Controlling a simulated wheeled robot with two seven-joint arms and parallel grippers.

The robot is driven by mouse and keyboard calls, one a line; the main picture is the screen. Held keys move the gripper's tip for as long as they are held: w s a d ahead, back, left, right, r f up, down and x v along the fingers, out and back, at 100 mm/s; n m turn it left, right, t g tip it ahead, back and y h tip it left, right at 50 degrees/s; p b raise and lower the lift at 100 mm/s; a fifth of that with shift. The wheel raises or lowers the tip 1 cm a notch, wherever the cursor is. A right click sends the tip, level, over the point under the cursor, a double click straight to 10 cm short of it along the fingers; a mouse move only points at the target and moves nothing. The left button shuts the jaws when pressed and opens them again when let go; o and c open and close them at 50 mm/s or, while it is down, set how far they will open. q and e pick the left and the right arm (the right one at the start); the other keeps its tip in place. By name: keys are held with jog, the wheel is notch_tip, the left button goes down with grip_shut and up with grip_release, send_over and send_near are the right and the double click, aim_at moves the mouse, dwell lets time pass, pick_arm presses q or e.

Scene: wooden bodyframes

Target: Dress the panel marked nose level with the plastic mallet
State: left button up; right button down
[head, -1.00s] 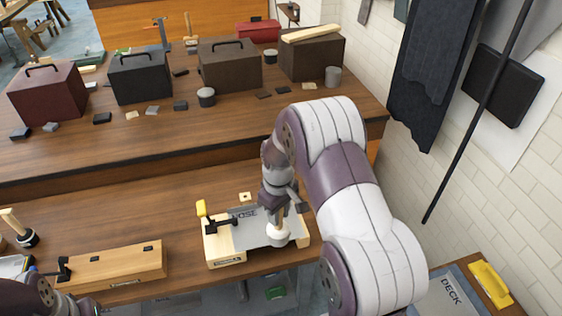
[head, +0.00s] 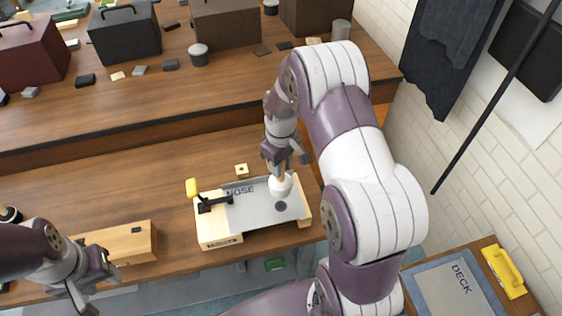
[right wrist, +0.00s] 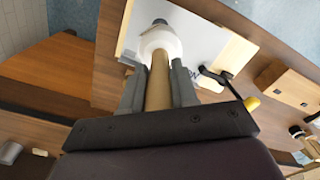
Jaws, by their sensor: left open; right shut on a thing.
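The grey panel marked NOSE (head: 250,212) lies on a pale wooden frame (head: 222,240) on the bench. A dark round spot (head: 281,206) shows on its right part. My right gripper (head: 284,166) is shut on the wooden handle of the plastic mallet, whose white head (head: 281,186) points down at the panel's back right. I cannot tell whether the head touches the panel. In the right wrist view the handle (right wrist: 158,82) runs between the fingers to the white head (right wrist: 160,43), with the panel (right wrist: 195,50) beyond. My left gripper (head: 95,285) is open and empty at lower left.
A black clamp with a yellow handle (head: 192,187) sits at the panel's left end. A small wooden block (head: 241,170) lies behind the panel. A wooden box (head: 125,243) stands to the left. A DECK panel (head: 455,295) lies at lower right. Toolboxes stand on the raised back shelf.

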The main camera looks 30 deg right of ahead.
aim_at(281, 185)
jog(key=shift+w, duration=0.1)
jog(key=shift+f, duration=0.15)
notch_tip(281, 185, down, 9)
jog(key=b, duration=0.6)
notch_tip(281, 185, up, 9)
jog(key=p, duration=0.7)
jog(key=shift+p, duration=0.35)
jog(key=shift+s+r, duration=0.2)
jog(key=shift+r, duration=0.1)
jog(key=shift+f, duration=0.2)
